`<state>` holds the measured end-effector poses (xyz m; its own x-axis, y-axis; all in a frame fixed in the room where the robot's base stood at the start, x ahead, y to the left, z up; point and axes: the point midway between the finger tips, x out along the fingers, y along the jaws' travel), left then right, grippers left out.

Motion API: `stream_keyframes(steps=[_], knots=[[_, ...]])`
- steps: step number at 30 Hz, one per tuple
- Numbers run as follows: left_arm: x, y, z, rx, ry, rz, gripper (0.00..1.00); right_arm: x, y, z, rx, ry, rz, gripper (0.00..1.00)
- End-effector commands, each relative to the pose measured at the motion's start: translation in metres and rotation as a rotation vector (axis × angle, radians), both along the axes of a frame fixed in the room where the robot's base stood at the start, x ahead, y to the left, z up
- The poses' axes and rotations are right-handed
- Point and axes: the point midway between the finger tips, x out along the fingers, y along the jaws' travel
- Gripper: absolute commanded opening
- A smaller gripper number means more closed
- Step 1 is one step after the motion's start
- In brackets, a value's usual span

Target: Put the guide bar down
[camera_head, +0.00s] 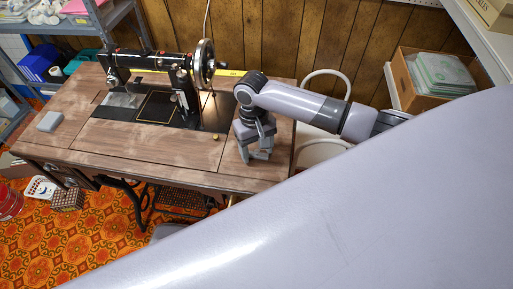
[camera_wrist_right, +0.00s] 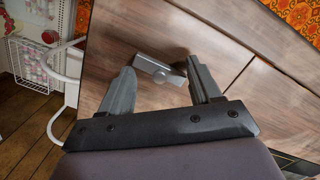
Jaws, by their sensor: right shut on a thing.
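In the head view my right gripper (camera_head: 257,152) points down over the right end of the wooden sewing table (camera_head: 215,170). It is low, close to the tabletop; I cannot tell whether the bar touches the wood. The bar is hard to separate from the grey fingers in the head view. My left gripper is not in view.
A black sewing machine (camera_head: 150,68) with a handwheel (camera_head: 204,65) stands left of my right gripper. A small brass knob (camera_head: 215,137) is on the tabletop. The front tabletop is mostly clear.

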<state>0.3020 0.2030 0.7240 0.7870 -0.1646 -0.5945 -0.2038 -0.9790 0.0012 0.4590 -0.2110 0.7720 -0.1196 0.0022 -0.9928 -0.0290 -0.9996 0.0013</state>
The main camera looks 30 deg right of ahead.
Motion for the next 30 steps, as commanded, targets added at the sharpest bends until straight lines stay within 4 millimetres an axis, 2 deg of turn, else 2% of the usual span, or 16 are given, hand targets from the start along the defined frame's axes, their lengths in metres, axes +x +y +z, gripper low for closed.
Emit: stream_keyframes(steps=[11, 12, 14, 25, 30], knots=[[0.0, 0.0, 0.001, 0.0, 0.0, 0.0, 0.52, 0.0, 0.0, -0.003, 0.001, -0.001, 0.0, 0.34], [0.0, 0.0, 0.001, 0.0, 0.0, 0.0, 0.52, 0.001, 0.0, -0.003, 0.001, -0.002, 0.0, 0.73], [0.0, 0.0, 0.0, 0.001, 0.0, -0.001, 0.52, 0.001, 0.0, -0.003, 0.001, -0.002, 0.0, 0.89], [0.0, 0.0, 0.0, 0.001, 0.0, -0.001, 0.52, 0.001, 0.0, 0.002, 0.0, -0.003, 0.0, 0.89], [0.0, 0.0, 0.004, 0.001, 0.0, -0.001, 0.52, 0.005, 0.0, 0.029, 0.002, -0.007, 0.0, 0.89]])
